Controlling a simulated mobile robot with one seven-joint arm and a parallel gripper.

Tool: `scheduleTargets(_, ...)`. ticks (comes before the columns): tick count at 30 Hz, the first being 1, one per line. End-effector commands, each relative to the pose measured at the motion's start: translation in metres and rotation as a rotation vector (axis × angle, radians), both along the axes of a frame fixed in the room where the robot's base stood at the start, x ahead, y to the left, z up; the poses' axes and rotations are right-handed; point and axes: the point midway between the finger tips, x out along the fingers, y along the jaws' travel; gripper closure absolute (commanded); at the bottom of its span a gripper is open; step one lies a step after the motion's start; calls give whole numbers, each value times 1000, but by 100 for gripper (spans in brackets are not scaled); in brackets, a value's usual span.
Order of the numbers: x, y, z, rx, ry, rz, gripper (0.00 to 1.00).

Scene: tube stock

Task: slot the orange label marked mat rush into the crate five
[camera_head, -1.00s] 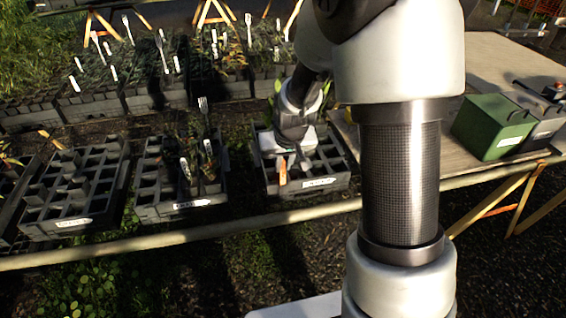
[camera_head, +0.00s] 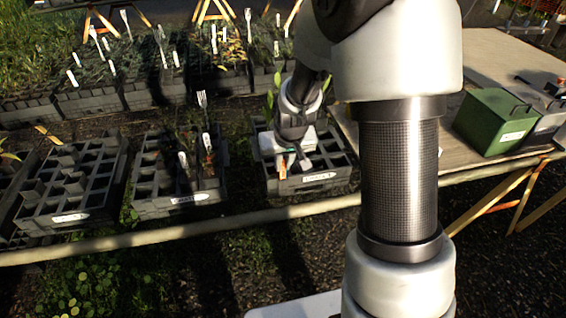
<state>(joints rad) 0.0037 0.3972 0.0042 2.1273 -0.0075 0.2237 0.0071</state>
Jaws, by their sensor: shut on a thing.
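My gripper (camera_head: 293,163) points down over the right-hand crate (camera_head: 322,178) in the near row. It is shut on the orange label (camera_head: 282,166), whose small orange strip shows at the left of the fingers. The label's lower end is at or just inside the crate's near-left cells; I cannot tell how deep it sits. Its writing is not readable. The crate is dark grey with open cells and a white tag on its front wall; the tag's text is too small to read. My wrist hides the crate's back left part.
Left of it stand a grey crate (camera_head: 150,208) with plants and white labels, and another with mostly empty cells (camera_head: 40,216). Planted crates fill the back row. A green box (camera_head: 490,122) stands on the wooden table at right. A pale rail (camera_head: 240,222) runs in front.

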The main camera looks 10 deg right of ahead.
Motion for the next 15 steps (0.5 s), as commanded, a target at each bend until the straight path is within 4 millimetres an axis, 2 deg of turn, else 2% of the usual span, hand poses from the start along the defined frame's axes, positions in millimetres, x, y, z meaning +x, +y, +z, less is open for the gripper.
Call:
scheduleTargets(5,0,0,-4,0,0,0,100)
scheduleTargets(6,0,0,-3,0,0,0,82)
scheduleTargets(9,0,0,-3,0,0,0,67)
scheduleTargets(15,0,0,-3,0,0,0,67)
